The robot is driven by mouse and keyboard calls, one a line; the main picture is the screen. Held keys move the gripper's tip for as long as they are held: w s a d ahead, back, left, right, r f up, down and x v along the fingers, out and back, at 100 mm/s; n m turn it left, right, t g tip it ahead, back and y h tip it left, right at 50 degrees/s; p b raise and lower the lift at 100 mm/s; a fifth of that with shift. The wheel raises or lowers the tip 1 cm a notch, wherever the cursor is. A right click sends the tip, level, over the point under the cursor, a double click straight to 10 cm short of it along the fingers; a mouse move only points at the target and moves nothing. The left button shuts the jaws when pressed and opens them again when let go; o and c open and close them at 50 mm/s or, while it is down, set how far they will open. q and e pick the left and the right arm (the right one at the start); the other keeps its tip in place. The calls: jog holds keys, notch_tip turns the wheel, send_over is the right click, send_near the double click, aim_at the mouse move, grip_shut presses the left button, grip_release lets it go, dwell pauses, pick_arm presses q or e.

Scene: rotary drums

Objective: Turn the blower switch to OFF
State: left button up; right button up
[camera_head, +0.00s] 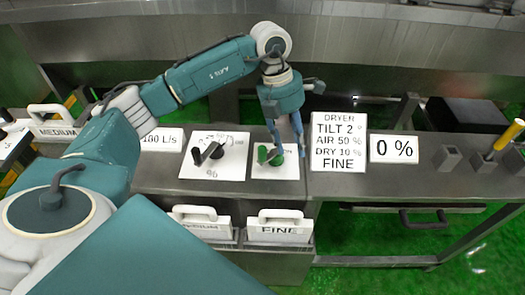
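A green switch knob (264,154) sits on a small white plate (263,172) on the grey counter. I take it as the blower switch, but its label is too small or covered to read. My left gripper (289,150) points down over this plate, with its two fingers apart. The left finger is at the right side of the green knob, and the right finger is over the plate's right part. I cannot tell whether the finger touches the knob. My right gripper is not in view.
Left of it, a larger white plate (228,165) carries a dark lever (208,153). To the right stand a "DRYER" sign (338,141), a "0 %" sign (394,149) and a yellow-handled lever (508,135).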

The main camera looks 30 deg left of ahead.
aim_at(262, 148)
pick_arm(q)
jog(key=a+y, duration=0.1)
jog(key=a, duration=0.2)
jog(key=a+r+y, duration=0.1)
jog(key=a, duration=0.2)
jog(key=s+a+n+y, duration=0.1)
jog(key=a, duration=0.2)
jog(key=shift+r+g, duration=0.3)
jog(key=shift+r, duration=0.1)
notch_tip(262, 148, down, 9)
jog(key=p, duration=0.2)
jog(key=shift+d+p, duration=0.15)
jog(key=shift+p, duration=0.15)
jog(key=shift+w+f, duration=0.1)
jog(key=shift+f, duration=0.7)
grip_shut()
